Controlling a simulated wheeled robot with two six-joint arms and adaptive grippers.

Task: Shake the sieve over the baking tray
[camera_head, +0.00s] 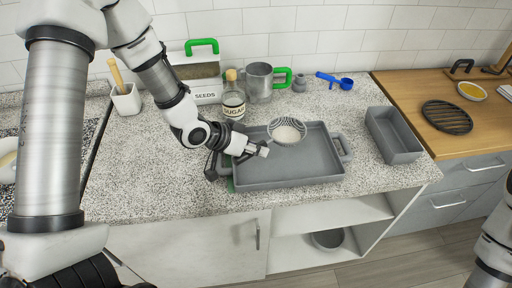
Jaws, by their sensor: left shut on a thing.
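The sieve (287,130) is a small round mesh strainer with white powder in it. It is held above the back part of the grey baking tray (320,170), which lies on the speckled counter. My left gripper (262,152) reaches in from the left over the tray's left side and is shut on the sieve's handle, which is mostly hidden by the fingers. Part of my right arm shows at the lower right edge; its gripper is out of the picture.
A sugar jar (233,100), a seeds box (203,84), a metal mug (259,82) and a blue scoop (342,83) stand behind the tray. A grey loaf pan (394,137) sits to its right. A wooden board (440,95) with a black trivet (447,117) lies farther right.

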